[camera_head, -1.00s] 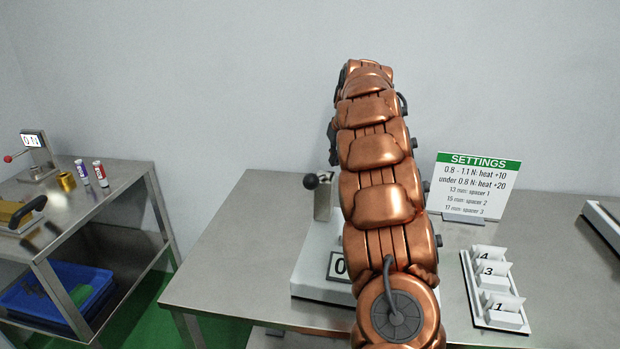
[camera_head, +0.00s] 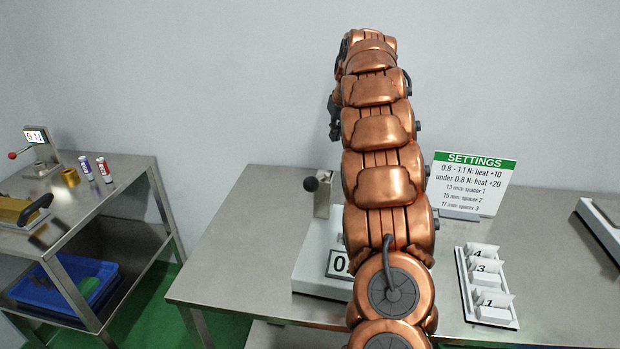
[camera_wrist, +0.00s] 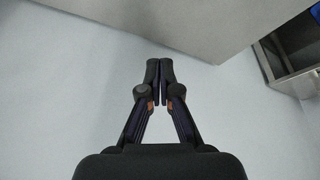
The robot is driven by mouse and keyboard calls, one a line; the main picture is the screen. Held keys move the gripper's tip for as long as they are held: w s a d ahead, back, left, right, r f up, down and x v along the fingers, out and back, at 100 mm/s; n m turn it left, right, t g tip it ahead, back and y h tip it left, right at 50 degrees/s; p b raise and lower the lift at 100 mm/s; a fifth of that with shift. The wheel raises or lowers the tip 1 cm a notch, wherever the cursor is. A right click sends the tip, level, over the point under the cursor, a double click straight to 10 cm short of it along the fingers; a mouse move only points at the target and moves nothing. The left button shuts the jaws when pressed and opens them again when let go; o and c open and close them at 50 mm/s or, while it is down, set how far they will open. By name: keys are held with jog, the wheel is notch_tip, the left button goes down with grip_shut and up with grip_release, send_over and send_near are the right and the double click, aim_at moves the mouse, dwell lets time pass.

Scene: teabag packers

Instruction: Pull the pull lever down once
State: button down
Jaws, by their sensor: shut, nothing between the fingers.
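Two levers show in the head view, and I cannot tell which the task means. A black-knobbed lever (camera_head: 311,184) sits on a metal post of a white-based device (camera_head: 312,262) on the centre table, partly hidden by my arm. A red-knobbed lever (camera_head: 12,155) sticks out to the left of a small display stand (camera_head: 42,150) on the left table. My gripper (camera_wrist: 160,72) is shut and empty in the wrist view, with no lever near its fingertips there. In the head view my raised arm mostly hides it, and only dark parts show high against the wall.
The centre table (camera_head: 240,225) is clear on its left side. A settings sign (camera_head: 474,182) and a numbered spacer rack (camera_head: 487,285) stand right of my arm. The left table holds two small tubes and a gold ring (camera_head: 70,177). A blue bin (camera_head: 60,290) is below.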

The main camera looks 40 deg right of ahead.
jog(key=shift+r+p, duration=1.3)
jog(key=shift+r, duration=1)
jog(key=s+a+r+g+y+p, duration=0.15)
jog(key=s+a, duration=0.25)
jog(key=a, duration=1)
jog(key=s+a+g+p, duration=0.1)
jog(key=s+a+p, duration=0.3)
jog(key=a, duration=1.1)
jog(key=s+a+f+n+g+p, duration=0.1)
jog(key=s+a+f, duration=0.1)
jog(key=s+a, duration=0.3)
jog(key=s+a+f+n+g+p, duration=0.1)
jog(key=s+a, duration=0.5)
jog(key=s, duration=0.7)
jog(key=s+a+f+n+g+p, duration=0.1)
jog(key=s+a+f, duration=0.3)
jog(key=s, duration=0.5)
jog(key=shift+s+a+n, duration=0.3)
jog(key=shift+a+n, duration=0.3)
jog(key=shift+a, duration=0.55)
